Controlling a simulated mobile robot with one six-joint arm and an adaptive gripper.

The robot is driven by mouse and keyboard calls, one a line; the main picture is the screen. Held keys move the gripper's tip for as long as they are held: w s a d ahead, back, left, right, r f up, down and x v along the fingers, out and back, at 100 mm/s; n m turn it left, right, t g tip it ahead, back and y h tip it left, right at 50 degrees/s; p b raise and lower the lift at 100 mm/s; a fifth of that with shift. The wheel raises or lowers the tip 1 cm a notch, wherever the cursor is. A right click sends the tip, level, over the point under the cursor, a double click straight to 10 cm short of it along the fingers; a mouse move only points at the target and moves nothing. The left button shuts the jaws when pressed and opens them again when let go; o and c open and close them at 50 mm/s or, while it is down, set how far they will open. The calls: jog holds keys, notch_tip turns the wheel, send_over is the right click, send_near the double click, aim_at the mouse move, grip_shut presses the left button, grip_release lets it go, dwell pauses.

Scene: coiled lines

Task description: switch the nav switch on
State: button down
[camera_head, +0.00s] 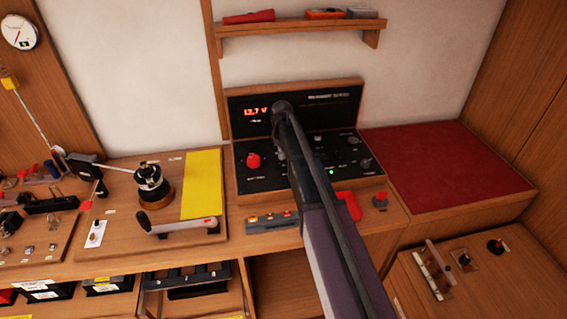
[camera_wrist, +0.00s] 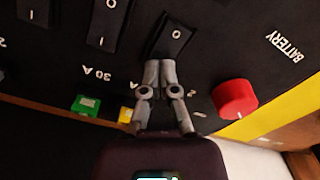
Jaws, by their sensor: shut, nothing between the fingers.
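The black switch panel (camera_head: 262,182) lies on a wooden console, its middle covered by my arm in the head view. In the wrist view the panel (camera_wrist: 225,55) carries several black rocker switches marked O and I. My gripper (camera_wrist: 159,63) is shut and empty, its fingertips at the lower edge of one rocker switch (camera_wrist: 172,36). I cannot tell whether they touch it. No nav label is readable, so I cannot tell which rocker is the nav switch or how it is set. The head view does not show my fingertips.
A red battery knob (camera_wrist: 235,98) is to the right of my fingers, and a green block (camera_wrist: 86,104) to the left. A voltage display (camera_head: 256,112) reads about 12.7 V. A winch (camera_head: 153,184) stands left of the panel. A bare red cushion (camera_head: 445,165) lies to the right.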

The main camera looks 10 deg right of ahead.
jog(key=shift+f+b, duration=0.35)
jog(key=shift+r, duration=0.1)
dwell(0.3)
jog(key=shift+r+p, duration=3.45)
jog(key=shift+p, duration=0.15)
jog(key=shift+s, duration=0.1)
jog(key=s+m, duration=0.6)
jog(key=s, duration=2.3)
jog(key=shift+d, duration=0.15)
